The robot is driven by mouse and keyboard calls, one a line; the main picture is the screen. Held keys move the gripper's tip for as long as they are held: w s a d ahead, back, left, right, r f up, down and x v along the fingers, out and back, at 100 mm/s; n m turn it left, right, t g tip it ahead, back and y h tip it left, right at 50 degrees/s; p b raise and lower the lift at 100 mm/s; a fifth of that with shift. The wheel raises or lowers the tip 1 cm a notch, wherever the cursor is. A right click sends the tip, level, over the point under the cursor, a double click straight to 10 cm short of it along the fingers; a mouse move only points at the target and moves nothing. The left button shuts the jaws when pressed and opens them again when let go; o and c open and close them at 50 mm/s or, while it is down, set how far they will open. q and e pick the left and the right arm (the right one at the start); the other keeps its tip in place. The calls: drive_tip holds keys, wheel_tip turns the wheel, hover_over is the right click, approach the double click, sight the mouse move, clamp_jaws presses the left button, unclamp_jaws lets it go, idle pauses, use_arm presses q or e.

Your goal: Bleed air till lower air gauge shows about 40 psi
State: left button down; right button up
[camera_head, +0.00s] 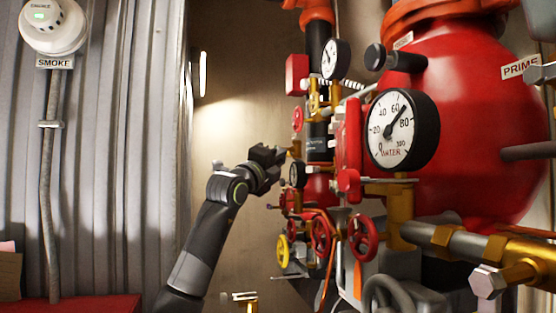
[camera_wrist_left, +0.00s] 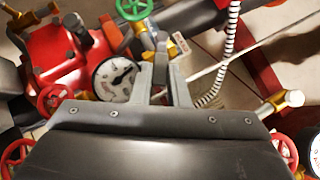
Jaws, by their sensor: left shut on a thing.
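My left gripper (camera_head: 275,156) reaches in from the left to the brass fittings left of the red pipework. Its fingers (camera_wrist_left: 165,72) are shut on a small valve part, which they mostly hide. A brass fitting (camera_wrist_left: 149,42) shows just beyond the fingertips. A small lower gauge (camera_head: 297,174) sits just right of and below the gripper; its reading is too small to tell. A white-faced gauge (camera_wrist_left: 115,78) shows left of the fingers in the wrist view, its scale not legible. An upper gauge (camera_head: 336,59) stands higher on the pipework. My right gripper is not in view.
The large water gauge (camera_head: 403,130) reads about 70 beside the red tank (camera_head: 465,110). Red handwheels (camera_head: 363,235) and a yellow one (camera_head: 283,250) sit below. A green handwheel (camera_wrist_left: 133,8) and a coiled hose (camera_wrist_left: 222,65) lie beyond the fingers. Corrugated wall stands at left.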

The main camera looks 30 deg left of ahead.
use_arm(q)
drive_tip(key=shift+r, duration=0.1)
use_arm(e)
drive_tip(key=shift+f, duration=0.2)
use_arm(q)
drive_tip(key=r+n+g, duration=0.1)
drive_tip(key=n, duration=0.1)
drive_tip(key=r+n+g+y, duration=0.1)
drive_tip(key=n+g, duration=0.1)
drive_tip(key=r+n+g, duration=0.1)
drive_tip(key=shift+s+d+n+y, duration=0.3)
drive_tip(key=shift+n, duration=0.1)
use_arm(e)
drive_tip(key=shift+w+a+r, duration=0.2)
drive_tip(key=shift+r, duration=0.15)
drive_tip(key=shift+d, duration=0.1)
use_arm(q)
drive_tip(key=c, duration=1.4)
unclamp_jaws()
drive_tip(key=shift+w, duration=0.1)
drive_tip(key=shift+f+g, duration=0.1)
drive_tip(key=shift+g, duration=0.2)
